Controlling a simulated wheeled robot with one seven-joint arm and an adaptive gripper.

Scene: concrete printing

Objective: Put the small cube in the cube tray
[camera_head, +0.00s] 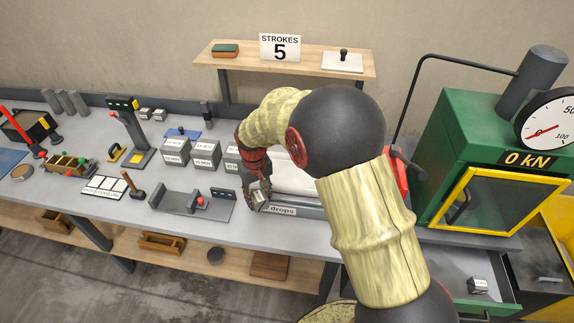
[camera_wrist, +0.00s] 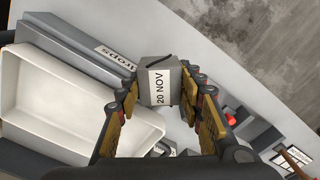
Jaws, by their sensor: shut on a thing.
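My gripper (camera_wrist: 158,92) is shut on a small grey cube (camera_wrist: 158,76) with a "20 NOV" label. The cube sits between both fingers and has a dark line on its top edge. In the head view my gripper (camera_head: 258,190) holds it at the front of the bench, near a grey block with a "drops" label. A white, empty, shallow tray (camera_wrist: 50,103) is left of the gripper in the wrist view. My arm hides most of it in the head view. I cannot tell whether it is the cube tray.
Several larger grey cubes (camera_head: 205,152) with date labels stand on the bench left of my arm. A grey fixture (camera_head: 190,202) with a red knob lies further left. A green press (camera_head: 470,130) stands right. An open drawer (camera_head: 450,270) below it holds a labelled cube.

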